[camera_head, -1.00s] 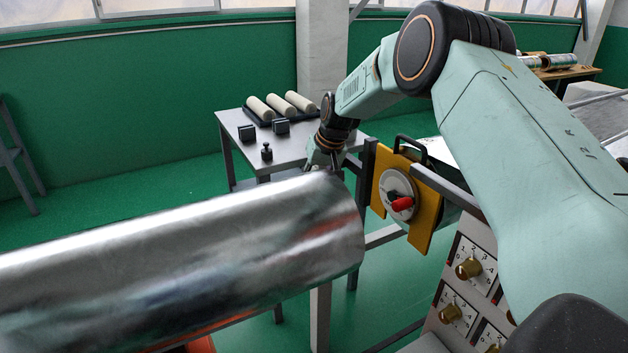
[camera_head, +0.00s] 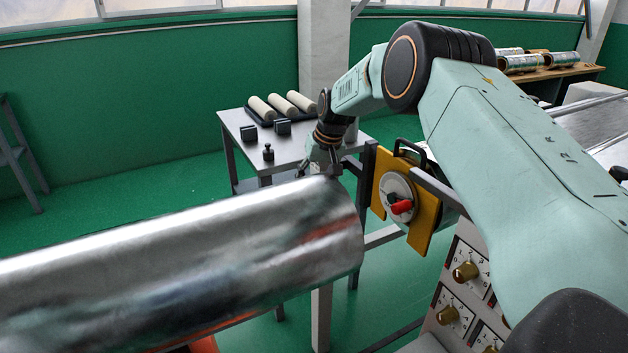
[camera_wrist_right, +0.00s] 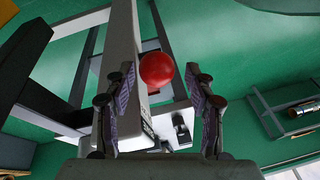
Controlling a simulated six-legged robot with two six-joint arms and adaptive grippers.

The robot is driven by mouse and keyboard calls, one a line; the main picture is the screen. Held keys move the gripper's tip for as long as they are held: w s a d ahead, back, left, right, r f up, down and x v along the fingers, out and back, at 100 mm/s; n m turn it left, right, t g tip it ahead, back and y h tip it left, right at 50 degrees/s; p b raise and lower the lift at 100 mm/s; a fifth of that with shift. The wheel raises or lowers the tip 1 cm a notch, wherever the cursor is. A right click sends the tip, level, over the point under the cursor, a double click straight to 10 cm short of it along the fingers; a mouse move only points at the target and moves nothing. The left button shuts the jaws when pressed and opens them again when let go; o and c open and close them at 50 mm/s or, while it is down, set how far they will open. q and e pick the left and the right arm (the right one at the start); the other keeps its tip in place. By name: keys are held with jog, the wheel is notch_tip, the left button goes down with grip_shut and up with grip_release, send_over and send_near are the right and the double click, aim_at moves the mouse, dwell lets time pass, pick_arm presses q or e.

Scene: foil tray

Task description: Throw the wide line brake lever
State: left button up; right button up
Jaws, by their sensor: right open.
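A round red knob (camera_wrist_right: 157,70), which looks like the lever's handle, shows in the right wrist view. It lies between the two fingers of my right gripper in the picture, with a gap on each side. Its stem is hidden, and I cannot tell how far it is from the fingertips. In the head view my right gripper (camera_head: 322,165) points down just behind the far end of the big foil roll (camera_head: 200,260), which hides the fingertips and the lever. The gripper is open and empty. My left gripper is not in view.
A yellow plate with a red-handled dial (camera_head: 401,206) stands right of the gripper. A grey table (camera_head: 235,120) behind holds pale rollers (camera_head: 280,104) and small dark weights. A panel with brass knobs (camera_head: 466,271) is at lower right. A grey post (camera_wrist_right: 124,50) stands beside the red knob.

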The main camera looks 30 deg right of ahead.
jog(key=shift+f, duration=0.15)
jog(key=v, duration=1.2)
dwell(0.3)
